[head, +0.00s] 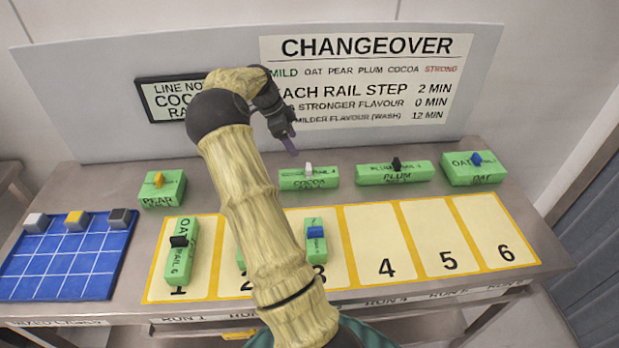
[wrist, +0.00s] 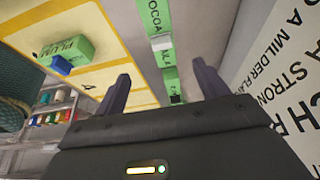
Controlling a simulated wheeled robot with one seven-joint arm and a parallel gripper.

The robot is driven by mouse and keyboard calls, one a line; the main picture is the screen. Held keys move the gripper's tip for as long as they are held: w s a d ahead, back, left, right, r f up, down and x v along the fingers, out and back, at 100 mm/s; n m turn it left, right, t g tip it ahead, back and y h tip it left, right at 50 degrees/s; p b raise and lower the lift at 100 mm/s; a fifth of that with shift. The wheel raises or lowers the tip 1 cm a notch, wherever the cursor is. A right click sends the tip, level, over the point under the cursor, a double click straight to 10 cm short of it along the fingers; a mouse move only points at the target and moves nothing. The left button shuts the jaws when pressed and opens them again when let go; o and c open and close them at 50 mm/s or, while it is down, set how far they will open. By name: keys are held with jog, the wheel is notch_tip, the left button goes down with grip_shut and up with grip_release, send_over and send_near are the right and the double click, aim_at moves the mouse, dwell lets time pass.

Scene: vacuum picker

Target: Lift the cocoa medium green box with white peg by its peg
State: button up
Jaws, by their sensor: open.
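The cocoa box (head: 310,181) is a medium-length green box with a white peg (head: 308,169) on top, standing at the back of the table behind the numbered mat. In the wrist view the cocoa box (wrist: 157,20) shows at the top, with its white peg (wrist: 161,43) beyond the space between my fingers. My gripper (head: 290,140) is above and slightly left of the box in the head view, apart from it. In the wrist view my gripper (wrist: 160,88) has its two fingers spread wide with nothing between them.
Right of the cocoa box stand a plum box (head: 394,174) with a black peg and an oat box (head: 472,168) with a blue peg. A pear box (head: 162,188) is at left. The numbered mat (head: 420,283) holds several boxes; slots 4 to 6 are empty. A sign panel (head: 490,60) rises behind.

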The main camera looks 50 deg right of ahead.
aim_at(308, 166)
jog(key=p+x, duration=0.2)
jog(key=x, duration=0.7)
jog(key=shift+f, duration=0.25)
jog(key=shift+p+x, duration=1.2)
jog(key=shift+x, duration=1.4)
jog(key=shift+d, duration=0.2)
jog(key=shift+c, duration=0.2)
jog(key=c, duration=1.1)
